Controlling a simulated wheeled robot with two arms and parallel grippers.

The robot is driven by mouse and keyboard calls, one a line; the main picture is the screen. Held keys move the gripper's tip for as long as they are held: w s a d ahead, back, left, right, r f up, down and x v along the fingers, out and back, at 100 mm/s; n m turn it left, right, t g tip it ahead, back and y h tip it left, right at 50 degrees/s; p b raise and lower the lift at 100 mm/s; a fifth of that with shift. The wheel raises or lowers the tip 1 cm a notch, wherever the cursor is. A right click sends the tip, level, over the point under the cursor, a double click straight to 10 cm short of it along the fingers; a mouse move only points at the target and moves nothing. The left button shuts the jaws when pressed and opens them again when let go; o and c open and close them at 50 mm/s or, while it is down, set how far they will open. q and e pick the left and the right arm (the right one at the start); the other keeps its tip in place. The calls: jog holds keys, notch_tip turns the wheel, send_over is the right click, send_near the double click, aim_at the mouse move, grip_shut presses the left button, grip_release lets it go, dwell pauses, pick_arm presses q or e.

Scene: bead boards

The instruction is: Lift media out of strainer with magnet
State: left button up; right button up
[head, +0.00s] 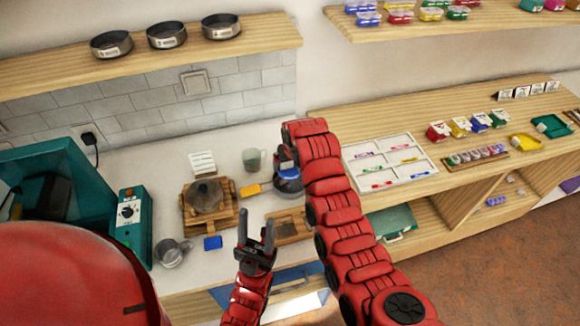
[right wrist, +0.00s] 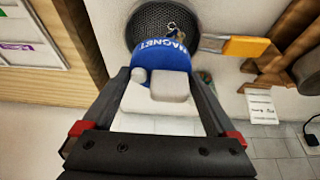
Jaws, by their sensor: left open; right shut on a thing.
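The blue magnet (right wrist: 160,55), lettered MAGNET, is between the fingers of my right gripper (right wrist: 160,84), which is shut on its pale grip. In the right wrist view it overlaps the round dark mesh of the strainer (right wrist: 150,15). A few small metallic media pieces (right wrist: 177,30) show at the magnet's edge; I cannot tell whether they cling to it or lie on the mesh. In the head view the strainer (head: 290,184), with its yellow handle (head: 249,190), is partly hidden by my right arm. My left gripper (head: 257,232) is open and empty, in front of the strainer.
A wooden stand with a dark round pan (head: 204,193) is left of the strainer, with a clear beaker (head: 253,159) behind. A metal cup (head: 171,253), blue block (head: 213,242) and teal control box (head: 130,222) are at left. A wooden tray (head: 290,229) lies in front.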

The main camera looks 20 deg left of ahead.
jog(key=shift+r, duration=2.65)
